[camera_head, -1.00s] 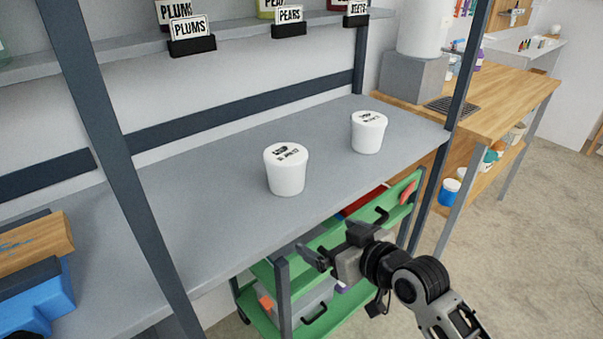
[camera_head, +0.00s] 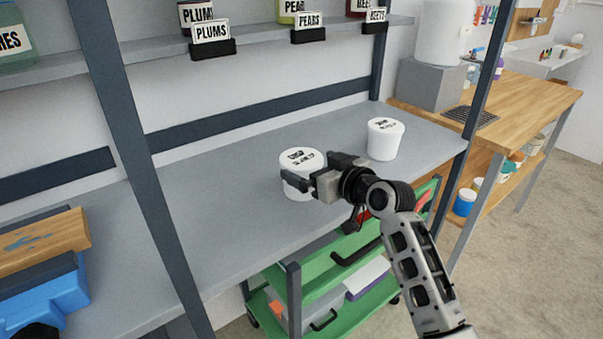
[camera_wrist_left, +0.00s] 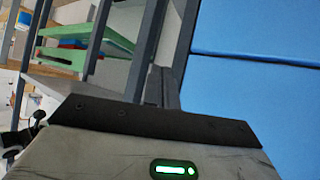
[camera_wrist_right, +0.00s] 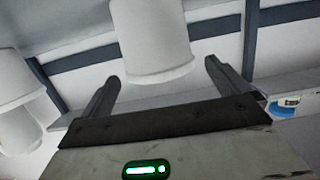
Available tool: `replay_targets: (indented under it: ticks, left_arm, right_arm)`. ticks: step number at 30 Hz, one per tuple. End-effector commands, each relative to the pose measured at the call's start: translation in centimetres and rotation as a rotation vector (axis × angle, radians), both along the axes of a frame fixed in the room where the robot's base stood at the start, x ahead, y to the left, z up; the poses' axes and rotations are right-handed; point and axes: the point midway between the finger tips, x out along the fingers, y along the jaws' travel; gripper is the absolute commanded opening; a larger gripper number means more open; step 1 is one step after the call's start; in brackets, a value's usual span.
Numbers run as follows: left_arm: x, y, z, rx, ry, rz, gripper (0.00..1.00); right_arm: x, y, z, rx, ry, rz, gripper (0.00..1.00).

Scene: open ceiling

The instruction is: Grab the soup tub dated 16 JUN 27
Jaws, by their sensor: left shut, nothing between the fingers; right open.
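Two white tubs with black print on their lids stand upright on the grey shelf (camera_head: 235,205). The print is too small to read a date. The nearer tub (camera_head: 299,160) is partly hidden by my right gripper (camera_head: 320,173), which is open at its front side. In the right wrist view the nearer tub (camera_wrist_right: 155,40) appears just beyond and between the spread fingers (camera_wrist_right: 162,72). The other tub (camera_head: 385,140) stands to the right, clear of the gripper. My left gripper (camera_wrist_left: 165,88) shows only in its wrist view, shut and empty.
An upper shelf holds jars and label stands such as the PLUMS sign (camera_head: 211,31). Dark posts (camera_head: 140,170) frame the shelf. A green cart (camera_head: 330,265) stands below.

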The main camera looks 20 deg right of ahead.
Motion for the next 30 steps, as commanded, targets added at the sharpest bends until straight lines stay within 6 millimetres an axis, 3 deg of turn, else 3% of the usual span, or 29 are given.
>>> replay_targets:
  ticks: [9, 18, 20, 24, 30]
  left_arm:
    - [0.0, 0.0, 0.3, 0.005, 0.000, -0.001, 0.00]
    - [0.0, 0.1, 0.2, 0.007, 0.000, -0.001, 0.00]
    - [0.0, 0.1, 0.2, 0.007, 0.000, -0.001, 0.00]
    - [0.0, 0.1, 0.2, 0.007, 0.000, -0.001, 0.00]
    - [0.0, 0.1, 0.2, 0.007, 0.000, -0.001, 0.00]
  right_arm:
    - [3.9, 1.4, -1.0, 0.004, -0.001, 0.000, 1.00]
    - [4.4, 1.5, -1.2, 0.002, -0.002, 0.000, 1.00]
    - [4.4, 1.5, -1.2, 0.001, -0.001, 0.000, 0.86]
    - [4.4, 1.5, -1.2, 0.001, -0.001, 0.000, 0.49]
    - [4.4, 1.5, -1.0, 0.002, -0.006, -0.001, 0.49]
